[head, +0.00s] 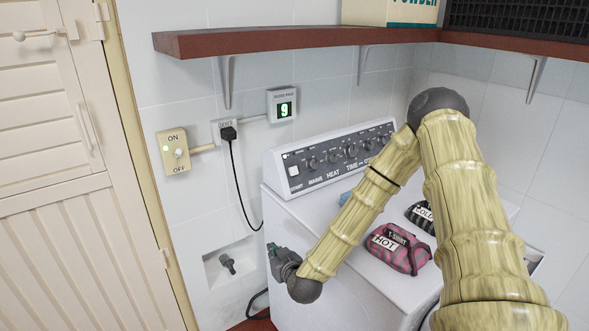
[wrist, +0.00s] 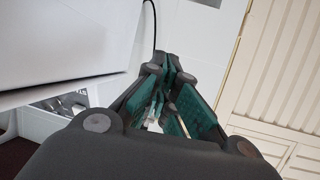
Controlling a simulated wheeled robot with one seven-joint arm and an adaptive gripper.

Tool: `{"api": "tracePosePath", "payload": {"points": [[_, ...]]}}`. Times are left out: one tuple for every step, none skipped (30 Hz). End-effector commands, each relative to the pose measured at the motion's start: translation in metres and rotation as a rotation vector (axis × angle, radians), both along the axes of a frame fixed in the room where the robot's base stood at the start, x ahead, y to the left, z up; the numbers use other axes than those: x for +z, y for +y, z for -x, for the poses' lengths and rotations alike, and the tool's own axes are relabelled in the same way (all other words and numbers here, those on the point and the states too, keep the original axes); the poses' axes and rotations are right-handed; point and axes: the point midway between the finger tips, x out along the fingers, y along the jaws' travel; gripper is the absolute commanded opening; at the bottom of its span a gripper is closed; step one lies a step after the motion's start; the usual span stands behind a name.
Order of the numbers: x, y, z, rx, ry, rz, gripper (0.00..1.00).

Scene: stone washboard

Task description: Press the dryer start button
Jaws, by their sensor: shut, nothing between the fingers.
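The white dryer (head: 330,255) stands against the tiled wall, with a grey control panel (head: 340,155) along its raised back. The start button (head: 294,171) is a pale square at the panel's left end, above the word START. My gripper (head: 272,248) is at the dryer's left front side, below and left of the button and apart from it. It is small and partly turned away in the head view. In the wrist view the gripper's dark fingers with green pads (wrist: 168,64) come together at the tips, with nothing held. The button does not show there.
A pink bundle marked HOT (head: 398,248) and a dark one marked COLD (head: 421,216) lie on the dryer top. An ON/OFF switch (head: 173,152), a plugged black cord (head: 236,180) and a display reading 9 (head: 284,108) are on the wall. A red-brown shelf (head: 290,40) overhangs.

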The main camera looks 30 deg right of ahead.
Motion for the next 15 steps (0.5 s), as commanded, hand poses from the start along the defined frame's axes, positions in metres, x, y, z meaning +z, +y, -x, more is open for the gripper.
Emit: {"api": "tracePosePath", "payload": {"points": [[0.024,-0.016,-0.012,-0.032,-0.052,0.010,0.00],[0.036,-0.024,-0.018,-0.048,-0.080,0.020,0.00],[0.052,-0.036,-0.025,-0.072,-0.118,0.033,0.00],[0.064,-0.045,-0.030,-0.089,-0.144,0.043,0.00],[0.077,-0.054,-0.034,-0.108,-0.172,0.053,0.00],[0.093,-0.067,-0.040,-0.133,-0.207,0.067,0.00],[0.105,-0.077,-0.043,-0.154,-0.232,0.078,0.00],[0.116,-0.086,-0.046,-0.174,-0.257,0.087,0.00],[0.132,-0.099,-0.050,-0.201,-0.289,0.101,0.00],[0.143,-0.108,-0.052,-0.221,-0.311,0.110,0.00],[0.153,-0.117,-0.053,-0.241,-0.331,0.121,0.00],[0.165,-0.129,-0.055,-0.266,-0.357,0.133,0.00],[0.174,-0.137,-0.056,-0.283,-0.374,0.142,0.00],[0.182,-0.144,-0.056,-0.301,-0.390,0.148,0.00],[0.191,-0.153,-0.056,-0.320,-0.406,0.158,0.00]]}}
